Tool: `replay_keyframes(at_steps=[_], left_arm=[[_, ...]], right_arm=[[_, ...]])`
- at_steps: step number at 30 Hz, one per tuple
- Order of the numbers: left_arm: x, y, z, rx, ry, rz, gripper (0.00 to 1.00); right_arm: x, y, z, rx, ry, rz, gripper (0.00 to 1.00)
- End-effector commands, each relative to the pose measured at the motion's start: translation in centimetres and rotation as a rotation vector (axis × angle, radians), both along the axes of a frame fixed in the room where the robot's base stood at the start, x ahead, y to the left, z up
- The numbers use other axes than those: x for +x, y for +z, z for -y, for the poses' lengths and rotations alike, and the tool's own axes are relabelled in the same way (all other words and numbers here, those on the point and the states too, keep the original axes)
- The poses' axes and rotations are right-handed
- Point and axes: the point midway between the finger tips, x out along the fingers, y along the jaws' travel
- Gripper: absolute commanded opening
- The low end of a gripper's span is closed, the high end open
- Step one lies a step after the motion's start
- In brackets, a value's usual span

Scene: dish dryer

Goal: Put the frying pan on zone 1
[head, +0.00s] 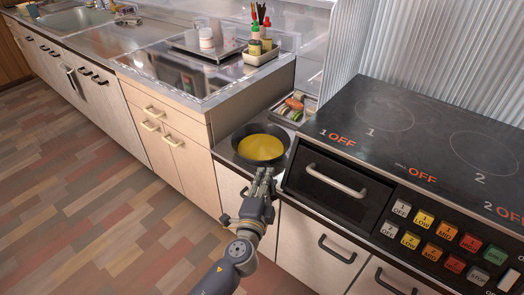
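The dark round frying pan (236,146) holds something yellow and sits on the low counter left of the cooker. Zone 1 (385,106) is a thin ring marked "1" on the black cooktop, to the right of the pan, and is bare. My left gripper (264,175) is at the near edge of the pan, with its fingers pointing at it. The pan's handle is not clearly visible; the gripper covers that spot. I cannot tell whether the fingers are closed on it. My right gripper is not in view.
Zone 2 (484,153) is bare. The cooker front has a drawer handle (336,181) and coloured buttons (443,237). A food tray (295,107) stands behind the pan. A higher counter at left holds a bottle caddy (261,54) and a tray (207,50).

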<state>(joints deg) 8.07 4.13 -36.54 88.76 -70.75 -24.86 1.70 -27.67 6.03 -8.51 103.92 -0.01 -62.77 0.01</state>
Motion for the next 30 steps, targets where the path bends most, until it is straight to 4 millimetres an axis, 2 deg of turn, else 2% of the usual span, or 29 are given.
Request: replay_keyframes(at_steps=[3, 11, 15, 30], left_arm=[[1.1, -0.2, 0.2, 0.0, 0.001, -0.001, 0.29], [1.3, -0.2, 0.2, -0.001, 0.001, -0.001, 0.29], [1.2, -0.2, 0.2, -0.001, 0.001, -0.001, 0.0], [1.3, 0.3, 0.2, 0.0, 0.001, 0.003, 0.0]], right_arm=[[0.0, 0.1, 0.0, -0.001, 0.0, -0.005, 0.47], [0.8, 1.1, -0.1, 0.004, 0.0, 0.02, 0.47], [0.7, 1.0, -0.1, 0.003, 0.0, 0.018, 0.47], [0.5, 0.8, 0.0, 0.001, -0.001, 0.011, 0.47]])
